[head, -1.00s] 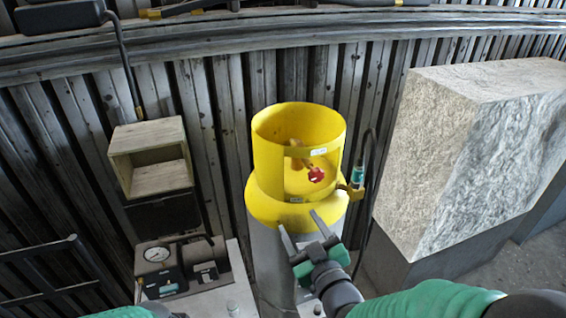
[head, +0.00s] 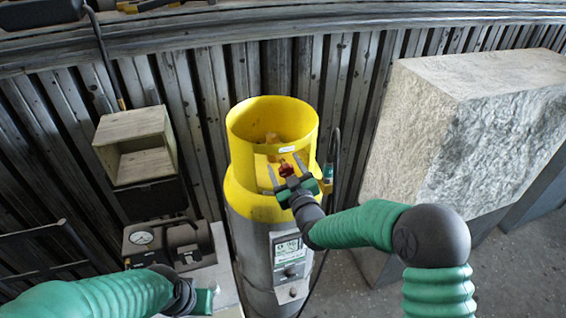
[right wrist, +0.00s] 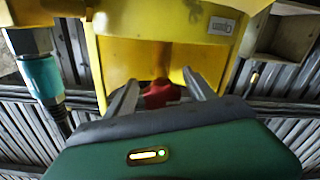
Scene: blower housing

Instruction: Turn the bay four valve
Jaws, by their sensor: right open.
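The red valve handle (head: 287,167) is inside the front opening of a yellow collar (head: 240,128) on top of a grey cylinder (head: 249,245). My right gripper (head: 283,161) is open at that opening, its fingers pointing in at the handle. In the right wrist view the red handle (right wrist: 160,93) shows between the two spread fingers of my right gripper (right wrist: 160,76), partly hidden by the gripper body. I cannot tell whether the fingers touch it. My left arm is low at the left; its gripper's fingers do not show.
A hose with a teal fitting (head: 328,173) runs along the collar's right side. A large stone block (head: 420,140) stands at the right. At the left are an open wooden box (head: 140,165) and a gauge unit (head: 142,238). A ribbed metal wall closes off the back.

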